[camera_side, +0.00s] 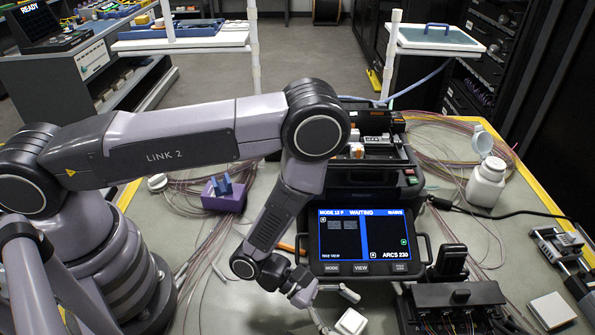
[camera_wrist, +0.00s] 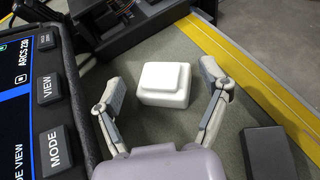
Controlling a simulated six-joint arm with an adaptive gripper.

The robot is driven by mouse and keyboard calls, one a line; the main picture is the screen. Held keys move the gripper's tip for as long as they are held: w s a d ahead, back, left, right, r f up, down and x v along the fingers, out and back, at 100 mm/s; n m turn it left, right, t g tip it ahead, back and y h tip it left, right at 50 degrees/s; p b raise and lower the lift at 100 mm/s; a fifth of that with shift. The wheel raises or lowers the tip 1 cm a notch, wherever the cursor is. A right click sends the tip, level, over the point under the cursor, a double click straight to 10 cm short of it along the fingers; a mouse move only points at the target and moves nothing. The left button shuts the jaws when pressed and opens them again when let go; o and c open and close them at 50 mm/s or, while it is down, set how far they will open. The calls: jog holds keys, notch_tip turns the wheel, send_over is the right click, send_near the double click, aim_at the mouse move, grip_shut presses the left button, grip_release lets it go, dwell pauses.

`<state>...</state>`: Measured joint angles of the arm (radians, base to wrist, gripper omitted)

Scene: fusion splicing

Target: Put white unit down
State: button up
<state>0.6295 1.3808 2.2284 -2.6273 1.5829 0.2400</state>
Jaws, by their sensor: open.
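The white unit (camera_side: 351,321) is a small block with a raised top, at the bottom of the side view, in front of the splicer's screen. In the wrist view the white unit (camera_wrist: 164,85) sits upright on the grey-green table. My gripper (camera_side: 335,309) is low over the table beside it. In the wrist view my gripper (camera_wrist: 163,80) is open, with one finger on each side of the unit and visible gaps to both. The unit's lower part is cut off in the side view.
The splicer (camera_side: 362,238) with its lit screen stands close behind my gripper. A black fixture (camera_side: 455,297) is to the right, and a white bottle (camera_side: 487,182) stands farther back. Loose fibres lie around. A dark block (camera_wrist: 267,153) is right of my gripper in the wrist view.

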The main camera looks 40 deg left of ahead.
jog(key=shift+v, duration=1.15)
notch_tip(320, 180, up, 18)
jog(key=d+m+g+h, duration=0.2)
jog(key=m+g+h, duration=0.1)
jog(key=m, duration=0.1)
notch_tip(320, 180, up, 9)
jog(key=m+g, duration=0.4)
jog(key=m, duration=0.1)
send_over(342, 322)
jog(key=s+a, duration=0.2)
jog(key=s, duration=0.1)
jog(key=s+a+r+m+g+y, duration=0.3)
jog(key=s+a+r+m, duration=0.2)
jog(key=m, duration=0.1)
jog(key=s+a+r+m+t+y, duration=0.1)
jog(key=a+r+m+t+y, duration=0.1)
jog(key=a, duration=0.6)
jog(key=s+a+r+m+t+y, duration=0.1)
jog(key=a+r+m+t+y, duration=0.1)
jog(key=a+t+y, duration=0.3)
jog(key=s+a+r+m+t+y, duration=0.1)
jog(key=a+y, duration=0.4)
jog(key=a, duration=0.7)
jog(key=r+m+t, duration=0.1)
jog(key=m+t, duration=0.1)
jog(key=shift+s+r+t+y, duration=0.2)
jog(key=shift+t+y, duration=0.1)
